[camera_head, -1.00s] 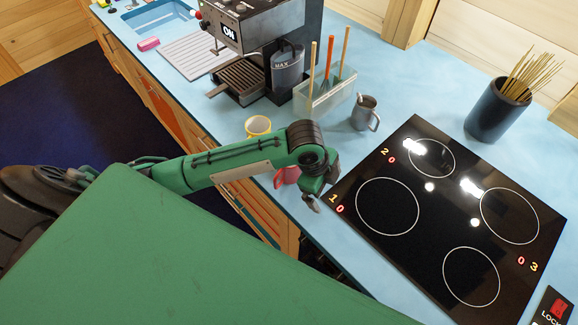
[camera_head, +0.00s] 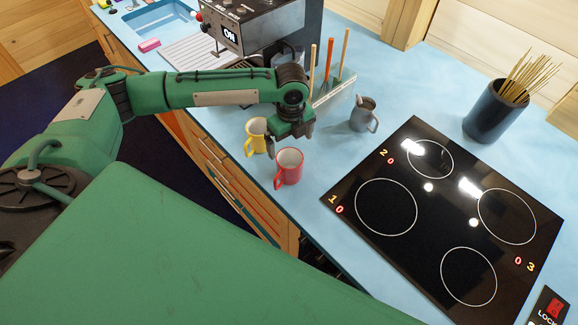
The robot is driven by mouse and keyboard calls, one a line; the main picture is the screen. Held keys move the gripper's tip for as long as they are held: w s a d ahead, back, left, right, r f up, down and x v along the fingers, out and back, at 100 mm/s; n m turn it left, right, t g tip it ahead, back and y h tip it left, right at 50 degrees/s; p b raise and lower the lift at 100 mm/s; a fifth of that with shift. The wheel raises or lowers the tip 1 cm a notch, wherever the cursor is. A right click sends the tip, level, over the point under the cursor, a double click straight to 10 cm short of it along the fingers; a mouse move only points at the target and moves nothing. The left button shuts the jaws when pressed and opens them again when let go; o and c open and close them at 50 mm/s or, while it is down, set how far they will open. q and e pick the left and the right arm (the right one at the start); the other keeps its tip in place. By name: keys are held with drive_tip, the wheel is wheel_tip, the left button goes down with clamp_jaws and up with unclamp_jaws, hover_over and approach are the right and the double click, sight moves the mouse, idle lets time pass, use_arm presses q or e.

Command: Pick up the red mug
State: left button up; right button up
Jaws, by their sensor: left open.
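The red mug (camera_head: 290,170) stands upright on the blue counter, left of the hob, with its handle toward the left. My left gripper (camera_head: 282,143) is open and points down, just behind and above the red mug's rim. Nothing shows between its fingers. I cannot tell whether a finger touches the mug. My right gripper is not in view.
A yellow mug (camera_head: 256,139) stands close behind and left of the red mug. A grey mug (camera_head: 363,117) stands further right. The black hob (camera_head: 430,215), a utensil holder (camera_head: 335,94), a coffee machine (camera_head: 262,24) and a dark pot of sticks (camera_head: 488,113) surround the counter space.

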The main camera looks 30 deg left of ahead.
sight(290, 162)
use_arm(q)
wheel_tip(290, 162, down, 10)
drive_tip(key=p, duration=0.4)
drive_tip(key=shift+w+a+r+p, duration=0.1)
drive_tip(key=shift+a+p, duration=0.05)
drive_tip(key=shift+p, duration=0.2)
drive_tip(key=shift+f, duration=0.45)
drive_tip(key=c, duration=1.3)
drive_tip(key=shift+o, duration=0.2)
drive_tip(key=shift+r, duration=0.1)
